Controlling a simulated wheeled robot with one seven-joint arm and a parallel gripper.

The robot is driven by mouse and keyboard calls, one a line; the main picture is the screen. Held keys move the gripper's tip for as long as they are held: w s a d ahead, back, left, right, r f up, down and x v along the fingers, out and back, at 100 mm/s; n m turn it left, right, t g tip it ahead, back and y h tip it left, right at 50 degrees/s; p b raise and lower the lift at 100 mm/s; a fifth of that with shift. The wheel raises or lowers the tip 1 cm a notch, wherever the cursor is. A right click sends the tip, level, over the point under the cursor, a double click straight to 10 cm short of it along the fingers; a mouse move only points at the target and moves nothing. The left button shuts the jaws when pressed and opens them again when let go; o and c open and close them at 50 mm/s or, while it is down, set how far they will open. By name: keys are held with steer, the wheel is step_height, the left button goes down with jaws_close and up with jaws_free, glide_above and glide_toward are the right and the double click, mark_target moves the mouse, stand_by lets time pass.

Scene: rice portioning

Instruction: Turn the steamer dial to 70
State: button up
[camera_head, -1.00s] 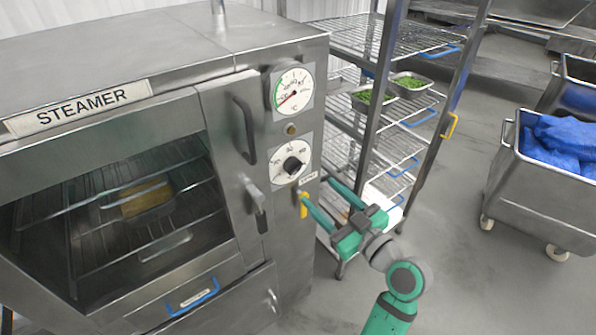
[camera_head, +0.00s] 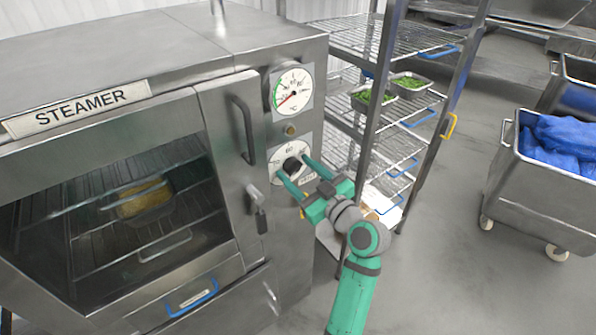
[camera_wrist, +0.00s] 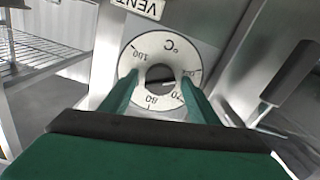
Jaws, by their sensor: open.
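The steamer dial (camera_head: 278,160) is a round white plate with a black knob (camera_head: 292,164) on the steamer's front, below the temperature gauge (camera_head: 293,92). My gripper (camera_head: 293,168) is open at the dial, with one finger on each side of the knob. The fingers (camera_wrist: 158,88) reach over the plate on either side of the round knob. I cannot tell whether they touch it. The knob's exact setting is not clear.
The steamer door handle (camera_head: 244,130) and latch (camera_head: 257,208) are left of the dial. A wire rack (camera_head: 375,110) with trays of green food stands close on the right. A cart (camera_head: 540,190) with blue contents is farther right. A VENT label (camera_wrist: 143,6) is beside the dial.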

steer(key=c, duration=1)
steer(key=shift+m, duration=0.3)
steer(key=m, duration=1.1)
steer(key=shift+d, duration=0.1)
steer(key=o, duration=1)
